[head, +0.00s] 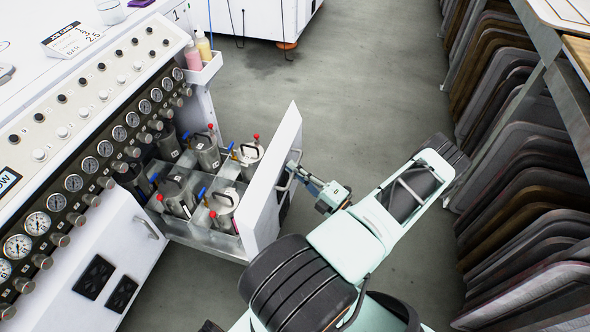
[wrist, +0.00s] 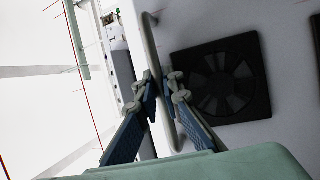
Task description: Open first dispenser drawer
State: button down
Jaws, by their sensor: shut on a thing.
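In the head view the dispenser drawer (head: 272,194) is pulled out from the white machine, its tall white front panel standing well clear of the cabinet. Several metal canisters (head: 222,207) with black handles, red and blue fittings stand inside it. My gripper (head: 293,178) is at the handle on the outer face of the front panel. In the wrist view the curved grey drawer handle (wrist: 160,90) runs between the two fingers of my gripper (wrist: 163,92), which are shut on it. A black fan grille (wrist: 222,80) is on the panel beside the handle.
A gauge panel (head: 97,147) runs along the machine at left. Another closed front with a handle (head: 146,228) is below it. Bottles sit in a small holder (head: 204,70). Racked dark panels (head: 530,190) line the right side. Grey floor (head: 370,70) is clear between.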

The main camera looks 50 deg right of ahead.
jog(key=shift+d, duration=0.1)
jog(key=c, duration=2.3)
grip_release()
jog(key=s, duration=0.4)
jog(key=s+f, duration=0.1)
jog(key=s, duration=0.3)
jog(key=s+f, duration=0.1)
jog(key=s, duration=0.2)
jog(key=shift+s+f, duration=0.1)
jog(key=shift+s, duration=0.3)
